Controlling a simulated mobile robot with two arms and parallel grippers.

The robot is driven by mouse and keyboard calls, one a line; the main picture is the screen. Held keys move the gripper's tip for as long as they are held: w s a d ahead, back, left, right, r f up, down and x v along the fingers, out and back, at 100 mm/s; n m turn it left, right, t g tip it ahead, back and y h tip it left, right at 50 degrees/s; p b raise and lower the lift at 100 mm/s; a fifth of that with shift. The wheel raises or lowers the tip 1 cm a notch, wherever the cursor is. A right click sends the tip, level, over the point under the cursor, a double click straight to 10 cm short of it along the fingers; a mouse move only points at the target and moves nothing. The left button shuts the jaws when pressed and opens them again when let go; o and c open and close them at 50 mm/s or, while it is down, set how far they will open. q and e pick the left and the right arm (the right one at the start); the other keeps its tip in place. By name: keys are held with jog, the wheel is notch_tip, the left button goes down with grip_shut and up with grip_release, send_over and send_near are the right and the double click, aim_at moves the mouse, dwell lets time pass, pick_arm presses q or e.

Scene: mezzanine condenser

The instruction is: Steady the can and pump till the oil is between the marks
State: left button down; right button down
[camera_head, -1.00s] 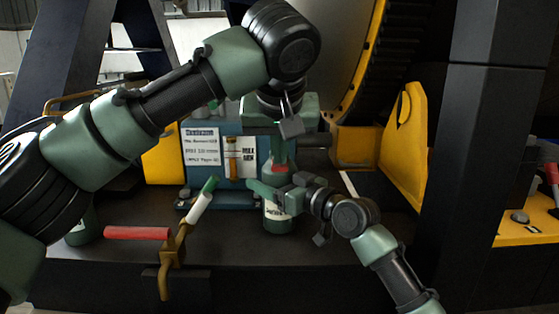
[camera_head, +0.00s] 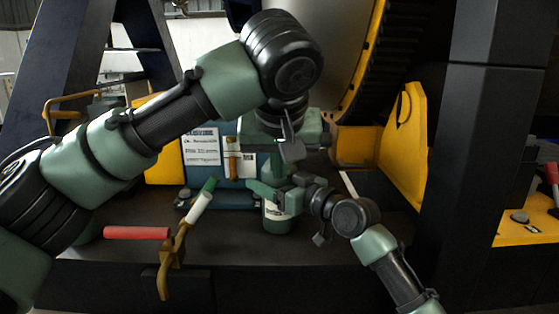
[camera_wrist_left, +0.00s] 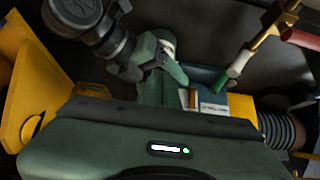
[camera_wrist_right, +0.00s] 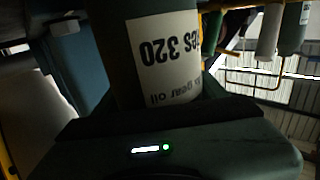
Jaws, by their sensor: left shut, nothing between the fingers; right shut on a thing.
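The green can (camera_head: 277,222) with a white label stands upright on the dark deck. My right gripper (camera_head: 280,193) is shut around its upper part. The right wrist view shows the can's label (camera_wrist_right: 165,55), upside down, reading "gear oil" and "320". My left gripper (camera_head: 280,165) points down just above the can, shut and empty. It hides the can's top and pump, so contact cannot be told. The sight gauge (camera_head: 233,160), with an amber column, is on the blue unit (camera_head: 250,183) behind, between white labels; its marks are too small to read.
A yellow guard (camera_head: 405,140) rises at right. The dark deck right of the can is mostly clear.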

pick_arm(q)
jog(key=v, duration=1.2)
dwell(0.5)
pick_arm(e)
jog(key=shift+c, duration=0.3)
grip_release()
